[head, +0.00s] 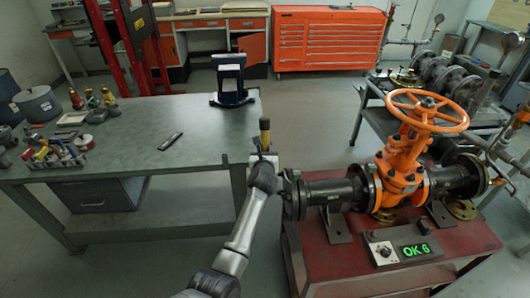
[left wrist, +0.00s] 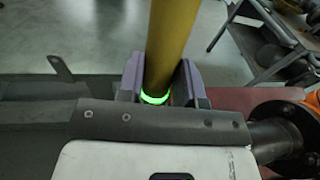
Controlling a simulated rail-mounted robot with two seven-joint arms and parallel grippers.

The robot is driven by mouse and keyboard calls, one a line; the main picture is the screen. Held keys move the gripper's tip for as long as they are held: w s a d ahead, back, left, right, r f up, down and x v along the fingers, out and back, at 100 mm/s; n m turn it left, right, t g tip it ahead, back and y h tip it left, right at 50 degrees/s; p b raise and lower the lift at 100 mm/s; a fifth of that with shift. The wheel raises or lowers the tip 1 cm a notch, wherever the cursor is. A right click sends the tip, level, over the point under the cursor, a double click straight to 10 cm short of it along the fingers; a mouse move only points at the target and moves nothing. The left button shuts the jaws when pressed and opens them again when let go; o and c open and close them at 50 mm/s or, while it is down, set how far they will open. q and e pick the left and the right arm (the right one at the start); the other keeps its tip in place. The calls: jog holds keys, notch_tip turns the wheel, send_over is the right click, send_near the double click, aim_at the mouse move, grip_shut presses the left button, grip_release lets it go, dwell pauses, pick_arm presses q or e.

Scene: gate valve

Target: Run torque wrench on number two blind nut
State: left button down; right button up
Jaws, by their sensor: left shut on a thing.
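My left gripper (head: 265,158) is shut on the torque wrench, whose yellow shaft (head: 265,132) stands up above the fingers. In the left wrist view the yellow shaft (left wrist: 170,45) rises between the two fingers (left wrist: 160,82), with a glowing green ring at its lower end. The gripper is just left of the blind flange (head: 291,195) on the left end of the valve's pipe. The number two nut cannot be picked out; the arm partly covers that side. Whether the wrench touches a nut cannot be told. My right gripper is not in view.
The orange gate valve (head: 402,165) sits on a red stand (head: 350,265). Open floor lies behind the stand.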

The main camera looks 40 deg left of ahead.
pick_arm(q)
jog(key=shift+w+d+r, duration=0.15)
jog(key=shift+w+d, duration=0.05)
jog(key=shift+w, duration=0.05)
dwell(0.4)
jog(key=shift+w+d+b, duration=0.95)
jog(key=shift+w+b, duration=0.05)
jog(key=shift+b, duration=0.15)
jog(key=shift+w+d+r, duration=0.1)
jog(key=shift+w+d, duration=0.1)
jog(key=shift+d, duration=0.05)
dwell(1.3)
jog(key=shift+p, duration=0.5)
jog(key=shift+s+a, duration=0.1)
